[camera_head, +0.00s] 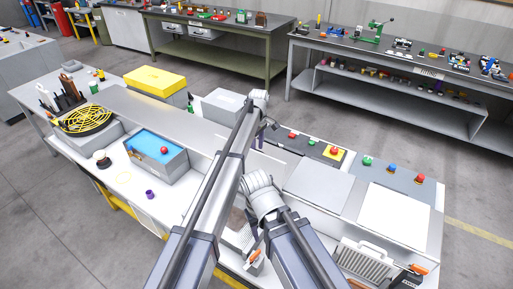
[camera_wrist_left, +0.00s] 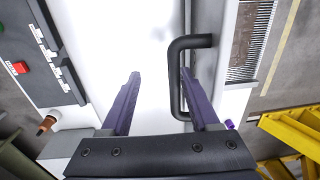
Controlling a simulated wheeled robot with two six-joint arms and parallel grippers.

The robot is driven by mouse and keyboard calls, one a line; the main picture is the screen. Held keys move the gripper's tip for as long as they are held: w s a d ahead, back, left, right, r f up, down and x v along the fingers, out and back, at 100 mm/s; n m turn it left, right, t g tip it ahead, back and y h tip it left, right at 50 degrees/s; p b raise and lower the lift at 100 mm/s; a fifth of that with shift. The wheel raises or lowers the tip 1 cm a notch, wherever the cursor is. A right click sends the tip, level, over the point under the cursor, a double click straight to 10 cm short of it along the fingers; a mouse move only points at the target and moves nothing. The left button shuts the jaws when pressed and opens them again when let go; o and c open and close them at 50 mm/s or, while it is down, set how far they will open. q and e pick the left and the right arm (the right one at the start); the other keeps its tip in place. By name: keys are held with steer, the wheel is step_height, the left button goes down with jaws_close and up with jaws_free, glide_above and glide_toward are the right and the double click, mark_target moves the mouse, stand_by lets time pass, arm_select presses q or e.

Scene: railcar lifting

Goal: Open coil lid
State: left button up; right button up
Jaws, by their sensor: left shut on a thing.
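In the left wrist view, a black bracket-shaped handle (camera_wrist_left: 176,78) is fixed to a broad white panel (camera_wrist_left: 110,30), which may be the coil lid. My left gripper (camera_wrist_left: 159,74) has its two purple fingers on either side of the handle's long bar. The right finger passes through the handle's opening, and the gripper is shut on the handle. In the head view my two arms cover this spot, so the lid and handle cannot be made out there. Only a little purple of my right gripper (camera_head: 239,222) seems to show beside the arm; its jaws are hidden.
The bench holds a yellow box (camera_head: 155,82), a blue-topped box (camera_head: 157,150), a round yellow-and-black grille (camera_head: 85,119) and a panel with coloured buttons (camera_head: 392,172). In the wrist view a ribbed metal block (camera_wrist_left: 250,38) lies right of the handle. Other workbenches stand behind.

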steer(key=shift+r, duration=0.15)
step_height(320, 180, up, 8)
steer(key=p, duration=0.7)
steer(key=shift+f+p, duration=0.2)
steer(key=shift+p, duration=0.2)
